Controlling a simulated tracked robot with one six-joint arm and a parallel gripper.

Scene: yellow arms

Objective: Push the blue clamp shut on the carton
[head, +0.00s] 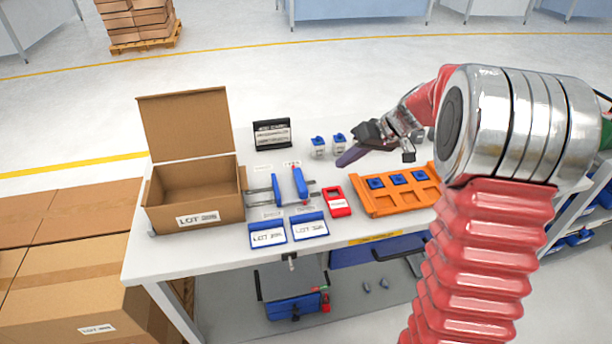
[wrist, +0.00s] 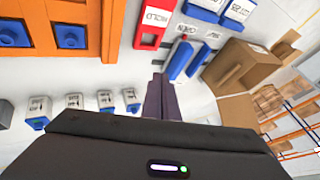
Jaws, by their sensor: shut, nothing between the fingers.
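The open brown carton (head: 195,216), with its lid up, stands at the left of the white table; it also shows in the wrist view (wrist: 232,68). The blue clamp (head: 300,185) stands on a metal rail to the right of the carton, with a visible gap between them. A thinner blue upright (head: 277,190) stands on the rail between clamp and carton. The clamp also shows in the wrist view (wrist: 177,61). My gripper (head: 345,160) is shut and empty, above the table to the right of the clamp. Its dark fingers (wrist: 160,92) look closed together in the wrist view.
A red device (head: 337,203) and an orange tray (head: 384,203) with blue blocks lie right of the clamp. Two blue-edged label trays (head: 268,235) lie in front. A black sign (head: 272,135) and small blue-topped containers (head: 318,147) stand behind.

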